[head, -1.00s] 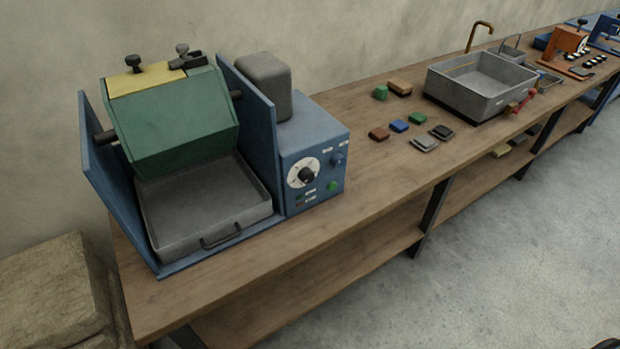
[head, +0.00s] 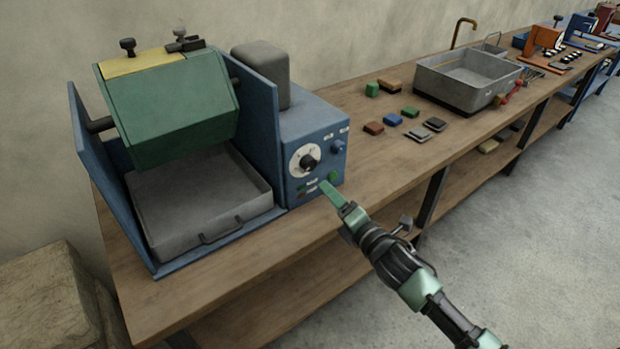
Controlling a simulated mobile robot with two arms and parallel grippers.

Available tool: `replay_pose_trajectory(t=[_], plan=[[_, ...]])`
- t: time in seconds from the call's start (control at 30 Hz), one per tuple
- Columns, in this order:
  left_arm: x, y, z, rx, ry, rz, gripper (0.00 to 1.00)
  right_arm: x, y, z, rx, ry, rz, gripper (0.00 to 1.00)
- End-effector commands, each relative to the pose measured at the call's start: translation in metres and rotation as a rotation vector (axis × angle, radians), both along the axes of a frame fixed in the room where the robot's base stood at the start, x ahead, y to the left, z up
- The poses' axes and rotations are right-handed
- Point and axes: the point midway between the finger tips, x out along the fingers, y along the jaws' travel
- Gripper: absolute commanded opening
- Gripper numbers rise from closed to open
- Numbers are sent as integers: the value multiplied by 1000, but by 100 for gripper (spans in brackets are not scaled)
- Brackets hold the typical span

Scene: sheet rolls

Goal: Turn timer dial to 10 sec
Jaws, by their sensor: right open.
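The timer dial is a round white plate with a black knob (head: 307,161) on the front of the blue control box (head: 312,125). The dial's marks are too small to read. My right gripper (head: 328,191) has green fingers and reaches in from the lower right. It is open, just below and right of the dial, in front of the lower part of the box. It appears apart from the knob, and part of the panel's lower edge is hidden behind it. My left gripper is not in view.
A green drum (head: 178,107) hangs over a grey tray (head: 200,205) left of the box. A green button (head: 335,176) and a blue knob (head: 338,146) sit right of the dial. Several small coloured blocks and a grey sink (head: 468,80) stand farther right on the bench.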

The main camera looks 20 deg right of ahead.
Motion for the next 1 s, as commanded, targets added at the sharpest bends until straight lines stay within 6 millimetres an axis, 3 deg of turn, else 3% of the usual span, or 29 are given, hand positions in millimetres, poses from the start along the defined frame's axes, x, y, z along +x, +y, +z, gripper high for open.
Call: replay_pose_trajectory(t=[0.1, 0.2, 0.63, 1.0], plan=[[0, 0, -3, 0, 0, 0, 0, 3, 8, 28, -91, -86, 36, 56], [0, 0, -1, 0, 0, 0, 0, 9, 10, 35, -112, -105, 43, 56], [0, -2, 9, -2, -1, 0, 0, 70, 25, 34, -108, -101, 41, 56], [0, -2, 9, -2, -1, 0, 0, 78, 28, 32, -108, -100, 41, 56]])
